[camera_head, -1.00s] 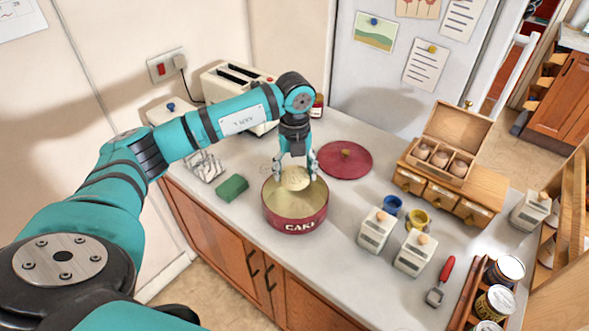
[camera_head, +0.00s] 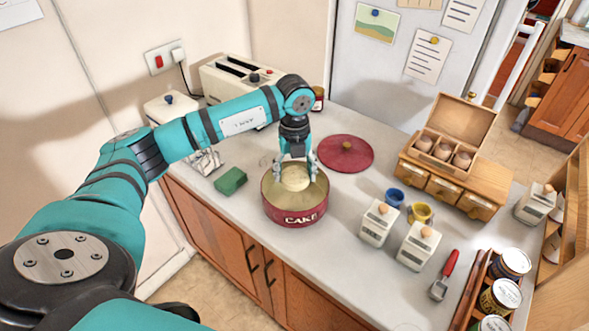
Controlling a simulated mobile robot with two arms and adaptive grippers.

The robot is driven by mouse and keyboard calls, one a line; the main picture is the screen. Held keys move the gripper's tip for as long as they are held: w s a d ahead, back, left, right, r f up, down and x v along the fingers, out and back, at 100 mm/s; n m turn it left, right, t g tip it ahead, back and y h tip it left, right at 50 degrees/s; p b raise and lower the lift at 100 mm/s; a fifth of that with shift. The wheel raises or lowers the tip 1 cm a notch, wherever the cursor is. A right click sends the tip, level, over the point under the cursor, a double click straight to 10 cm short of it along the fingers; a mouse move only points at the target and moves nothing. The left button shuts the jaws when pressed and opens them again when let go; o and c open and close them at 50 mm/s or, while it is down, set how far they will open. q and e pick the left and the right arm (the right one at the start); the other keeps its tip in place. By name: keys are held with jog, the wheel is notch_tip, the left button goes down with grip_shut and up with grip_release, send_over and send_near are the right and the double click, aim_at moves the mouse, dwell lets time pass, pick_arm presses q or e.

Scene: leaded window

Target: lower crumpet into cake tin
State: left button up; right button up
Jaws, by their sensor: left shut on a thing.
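My left gripper (camera_head: 295,168) points down over the open cake tin and is shut on the crumpet (camera_head: 295,179), a pale round disc. The crumpet shows against the tin's inside, at about the height of the rim or a little below it; its exact depth I cannot tell. The cake tin (camera_head: 297,218) is round and dark red, with CAKE in white on its front, and stands on the grey worktop. Its red lid (camera_head: 345,154) with a knob lies flat on the worktop behind it to the right. My right gripper is not in view.
A green sponge (camera_head: 230,181) and crumpled foil (camera_head: 205,161) lie left of the tin. White canisters (camera_head: 377,224), blue and yellow cups (camera_head: 419,213) and a wooden egg box (camera_head: 445,150) stand to the right. A toaster (camera_head: 235,82) stands behind my arm.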

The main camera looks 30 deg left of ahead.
aim_at(295, 199)
pick_arm(q)
jog(key=shift+f+b, duration=0.75)
jog(key=shift+f, duration=0.65)
jog(key=shift+f+b, duration=0.6)
jog(key=shift+f, duration=0.1)
jog(key=shift+f+b, duration=1.3)
jog(key=shift+f, duration=0.5)
dwell(0.5)
jog(key=o, duration=1.2)
